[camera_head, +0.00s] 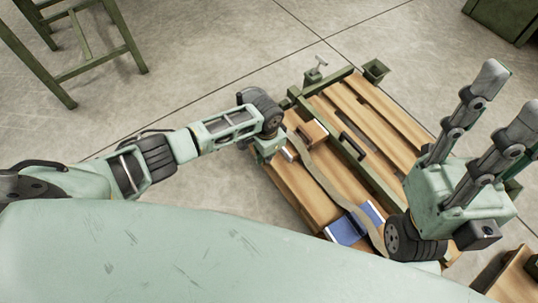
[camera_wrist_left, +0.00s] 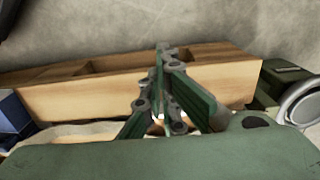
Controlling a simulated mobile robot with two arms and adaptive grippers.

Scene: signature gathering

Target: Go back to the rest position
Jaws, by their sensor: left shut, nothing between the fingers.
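My left gripper (camera_head: 272,156) points down over the left part of a wooden-slatted bench (camera_head: 375,105) in the head view. It is beside a small wooden box (camera_head: 311,133). In the left wrist view its fingers (camera_wrist_left: 165,52) meet at the tips in front of a wooden box side (camera_wrist_left: 80,98), with nothing held. My right gripper (camera_head: 510,92) stands at the right with its two fingers pointing up and apart, empty. It hides part of the bench's right side.
A blue-and-white item (camera_head: 346,229) lies on the bench's near side by a curved pale strip (camera_head: 325,182). Green metal bars and clamps frame the bench. A green stool (camera_head: 92,62) stands at upper left. Bare concrete floor lies between the stool and the bench.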

